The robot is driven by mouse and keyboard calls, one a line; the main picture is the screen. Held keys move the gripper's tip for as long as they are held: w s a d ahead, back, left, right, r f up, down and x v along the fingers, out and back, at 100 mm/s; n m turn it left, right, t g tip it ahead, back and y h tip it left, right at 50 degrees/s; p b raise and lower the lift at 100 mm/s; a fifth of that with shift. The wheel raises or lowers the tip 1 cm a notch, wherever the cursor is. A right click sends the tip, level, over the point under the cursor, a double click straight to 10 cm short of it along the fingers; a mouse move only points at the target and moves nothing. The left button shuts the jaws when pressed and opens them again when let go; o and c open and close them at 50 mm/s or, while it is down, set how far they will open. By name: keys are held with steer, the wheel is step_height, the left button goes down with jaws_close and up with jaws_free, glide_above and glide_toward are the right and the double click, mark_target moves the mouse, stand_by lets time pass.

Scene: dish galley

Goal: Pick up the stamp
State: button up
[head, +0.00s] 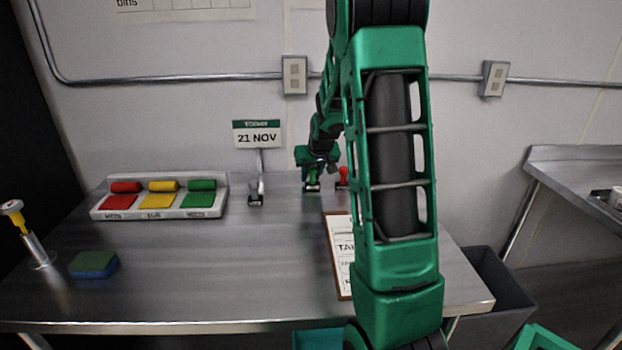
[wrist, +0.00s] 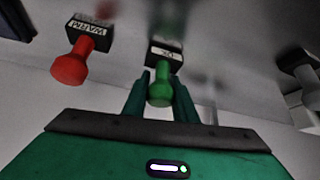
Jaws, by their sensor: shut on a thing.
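The green stamp (wrist: 160,92) has a round green handle and a dark block base with a white label. My gripper (wrist: 160,100) is shut on its handle, one finger on each side. In the head view the green stamp (head: 312,182) is upright at the back of the table, below my gripper (head: 314,172). I cannot tell whether its base touches the table. A red stamp (wrist: 72,62) stands close beside it, apart from my fingers; it also shows in the head view (head: 343,177). A grey-handled stamp (head: 256,196) stands further left, by the date sign.
A white tray (head: 150,215) with red, yellow and green pads is at the left. A date sign (head: 257,135) reads 21 NOV. A clipboard (head: 338,255), partly hidden by my arm, lies at the right. A sponge (head: 93,264) is front left. The table's middle is clear.

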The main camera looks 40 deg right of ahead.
steer(key=shift+r, duration=0.45)
step_height(320, 180, up, 3)
steer(key=shift+f, duration=0.2)
steer(key=w+a+r, duration=0.6)
steer(key=a+r, duration=0.1)
steer(key=a, duration=0.2)
steer(key=shift+w+a, duration=0.25)
steer(key=shift+w, duration=0.15)
steer(key=shift+r, duration=0.1)
steer(key=o, duration=0.3)
steer(key=shift+c, duration=1)
steer(key=shift+o, duration=0.5)
